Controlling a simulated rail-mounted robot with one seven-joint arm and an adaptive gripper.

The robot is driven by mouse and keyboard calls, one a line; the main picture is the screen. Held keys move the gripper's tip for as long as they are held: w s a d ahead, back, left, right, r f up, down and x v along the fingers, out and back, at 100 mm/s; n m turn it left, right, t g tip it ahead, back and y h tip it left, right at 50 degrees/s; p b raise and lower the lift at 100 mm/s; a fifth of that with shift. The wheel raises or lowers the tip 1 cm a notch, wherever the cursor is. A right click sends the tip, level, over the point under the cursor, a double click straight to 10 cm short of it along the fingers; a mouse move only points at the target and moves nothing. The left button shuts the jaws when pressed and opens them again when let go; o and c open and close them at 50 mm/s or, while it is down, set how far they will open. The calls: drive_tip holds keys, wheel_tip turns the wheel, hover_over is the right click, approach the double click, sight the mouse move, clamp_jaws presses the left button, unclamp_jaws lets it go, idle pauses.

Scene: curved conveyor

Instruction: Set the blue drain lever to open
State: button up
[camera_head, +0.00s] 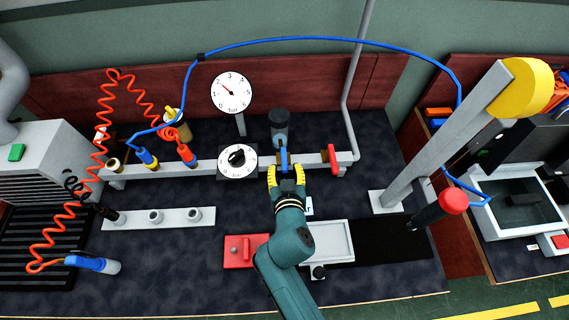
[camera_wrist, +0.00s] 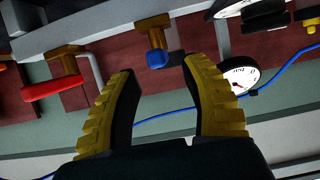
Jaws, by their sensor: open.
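In the wrist view the lever's blue end (camera_wrist: 155,60) points toward the camera from a brass fitting (camera_wrist: 152,27). My gripper (camera_head: 286,175) is open, just in front of the lever. In the wrist view my gripper (camera_wrist: 163,70) has its yellow fingers apart, with the blue end near the gap between the tips. I cannot tell whether they touch.
A red lever (camera_head: 332,160) is close on the right along the pipe; it also shows in the wrist view (camera_wrist: 55,88). The dial knob (camera_head: 237,159) is on the left. A dark cylinder (camera_head: 279,125) stands behind. A pressure gauge (camera_head: 231,92) is above.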

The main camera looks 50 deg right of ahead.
sight(285, 165)
drive_tip(key=x, duration=0.3)
drive_tip(key=shift+w+d+f, duration=0.15)
drive_tip(key=shift+d, duration=0.05)
drive_tip(key=shift+a, duration=0.1)
clamp_jaws()
